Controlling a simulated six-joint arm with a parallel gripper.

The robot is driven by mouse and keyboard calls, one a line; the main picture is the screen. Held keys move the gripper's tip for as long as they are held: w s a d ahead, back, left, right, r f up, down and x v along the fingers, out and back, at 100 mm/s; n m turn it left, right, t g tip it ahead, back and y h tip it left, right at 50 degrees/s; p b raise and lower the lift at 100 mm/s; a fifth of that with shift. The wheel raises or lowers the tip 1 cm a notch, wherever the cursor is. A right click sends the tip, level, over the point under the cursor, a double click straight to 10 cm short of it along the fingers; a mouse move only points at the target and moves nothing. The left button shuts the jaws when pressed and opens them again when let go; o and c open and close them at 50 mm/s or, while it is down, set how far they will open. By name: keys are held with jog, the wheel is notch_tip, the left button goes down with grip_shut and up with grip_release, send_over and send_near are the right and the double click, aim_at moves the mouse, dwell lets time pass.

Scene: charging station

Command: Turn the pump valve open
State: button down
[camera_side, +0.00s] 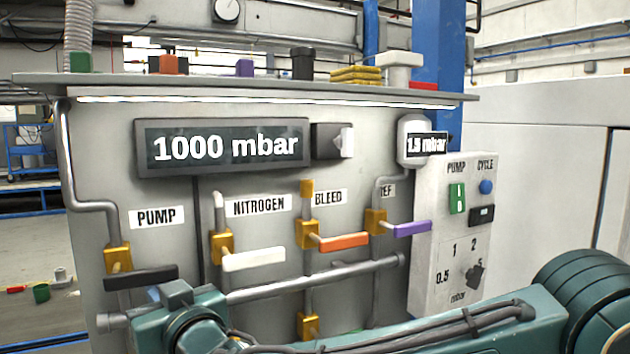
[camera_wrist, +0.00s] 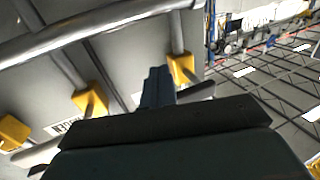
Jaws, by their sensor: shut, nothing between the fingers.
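The pump valve is a yellow block (camera_side: 118,258) under the PUMP label (camera_side: 157,217), at the left of the grey panel. Its black handle (camera_side: 140,278) lies about level, pointing right. In the wrist view, which looks upside down, the yellow block (camera_wrist: 183,68) shows at upper right, with the dark handle (camera_wrist: 200,91) partly hidden by my gripper. My gripper (camera_side: 153,293) is shut and empty, its tip just below the handle in the side view. In the wrist view the closed blue fingers (camera_wrist: 158,85) point toward the panel, left of the pump valve. I cannot tell whether they touch the handle.
Right of it are the nitrogen valve with a white handle (camera_side: 254,259), the bleed valve with an orange handle (camera_side: 343,242) and a valve with a purple handle (camera_side: 412,229). A grey horizontal pipe (camera_side: 315,281) crosses below them. The display (camera_side: 224,147) reads 1000 mbar.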

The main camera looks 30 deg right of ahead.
jog(key=shift+r, duration=0.1)
jog(key=shift+d+r, duration=0.25)
jog(key=shift+r, duration=0.55)
jog(key=shift+d+r, duration=0.15)
jog(key=shift+r, duration=0.25)
dwell(0.5)
